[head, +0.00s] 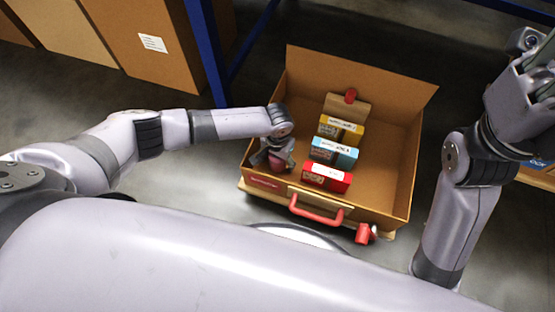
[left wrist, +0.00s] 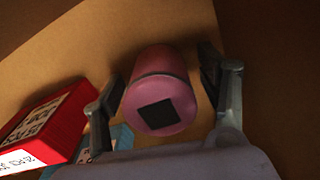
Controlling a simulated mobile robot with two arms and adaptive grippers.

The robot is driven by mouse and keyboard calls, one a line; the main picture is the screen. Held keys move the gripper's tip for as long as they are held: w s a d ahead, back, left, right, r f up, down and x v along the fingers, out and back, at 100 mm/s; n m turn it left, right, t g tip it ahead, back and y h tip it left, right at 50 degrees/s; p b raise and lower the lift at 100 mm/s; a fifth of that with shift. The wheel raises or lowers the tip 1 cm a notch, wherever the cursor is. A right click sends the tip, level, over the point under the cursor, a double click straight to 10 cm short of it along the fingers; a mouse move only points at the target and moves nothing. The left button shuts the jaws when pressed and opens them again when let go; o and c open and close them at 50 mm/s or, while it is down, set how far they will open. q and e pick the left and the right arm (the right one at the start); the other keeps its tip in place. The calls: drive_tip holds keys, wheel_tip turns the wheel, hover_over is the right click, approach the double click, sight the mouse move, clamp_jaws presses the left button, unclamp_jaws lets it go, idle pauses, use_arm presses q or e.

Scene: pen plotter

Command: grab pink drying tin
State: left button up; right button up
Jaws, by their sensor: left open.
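The pink tin (left wrist: 160,95) is a small cylinder with a dark square on its end, and it stands in the left part of the cardboard box (head: 400,155). In the head view only a bit of the tin (head: 276,160) shows under my left gripper. My left gripper (head: 274,158) is above the tin inside the box. In the left wrist view its two fingers (left wrist: 158,100) are open, one on each side of the tin, with visible gaps. My right gripper (head: 530,90) is raised at the right, away from the box; its fingers are not clear.
In the box, right of the tin, stand a red carton (head: 326,178), a light blue carton (head: 334,153) and a yellow carton (head: 341,129). A red handle (head: 316,212) is at the box's front. Blue shelf posts (head: 207,55) and large cardboard boxes (head: 150,45) stand behind.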

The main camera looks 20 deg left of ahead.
use_arm(q)
drive_tip(key=shift+c, duration=0.2)
drive_tip(key=c, duration=1.2)
drive_tip(key=shift+r, duration=0.15)
